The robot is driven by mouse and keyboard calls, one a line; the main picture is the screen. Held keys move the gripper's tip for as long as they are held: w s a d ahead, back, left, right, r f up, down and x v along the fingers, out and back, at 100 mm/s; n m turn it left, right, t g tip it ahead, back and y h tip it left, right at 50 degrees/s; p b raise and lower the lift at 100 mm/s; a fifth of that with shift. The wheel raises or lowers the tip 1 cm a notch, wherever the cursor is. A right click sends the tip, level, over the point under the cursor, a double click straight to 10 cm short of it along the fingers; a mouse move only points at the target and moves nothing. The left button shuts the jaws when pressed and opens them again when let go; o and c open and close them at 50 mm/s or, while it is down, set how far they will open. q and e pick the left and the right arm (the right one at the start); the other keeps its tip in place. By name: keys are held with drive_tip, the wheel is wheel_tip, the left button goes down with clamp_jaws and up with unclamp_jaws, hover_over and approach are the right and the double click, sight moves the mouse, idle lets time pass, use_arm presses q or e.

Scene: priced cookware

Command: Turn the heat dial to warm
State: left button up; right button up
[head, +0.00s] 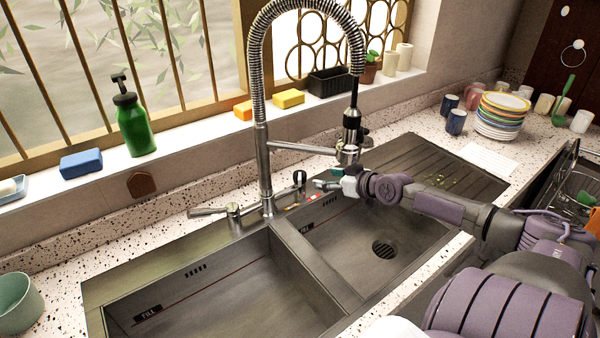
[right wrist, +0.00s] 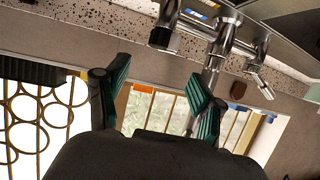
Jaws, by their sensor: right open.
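The heat dial appears to be the short black-tipped lever (head: 299,179) on the sink's back ledge, right of the tall spring faucet (head: 264,165). A strip of small coloured marks (head: 311,198) lies in front of it; its lettering is too small to read. My right gripper (head: 328,184) is open and empty, just right of the lever and apart from it. In the right wrist view the picture is inverted; the green-padded fingers (right wrist: 158,78) are spread, and the black-tipped lever (right wrist: 160,38) shows beyond them, not between them. My left gripper is not in view.
A long faucet handle (head: 208,212) points left. The double sink (head: 290,245) lies below and in front. The spray head (head: 351,125) hangs above my right gripper. A green bottle (head: 132,125) and sponges stand on the sill; stacked plates (head: 497,128) and cups stand at right.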

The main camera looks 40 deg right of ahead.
sight(302, 174)
drive_tip(key=b+x, duration=0.7)
drive_tip(key=x, duration=0.4)
drive_tip(key=shift+w+f, duration=0.15)
drive_tip(key=shift+f, duration=0.1)
drive_tip(key=shift+w+a+f+b, duration=0.1)
drive_tip(key=shift+w+b, duration=0.25)
drive_tip(key=shift+w, duration=0.15)
drive_tip(key=shift+c, duration=0.2)
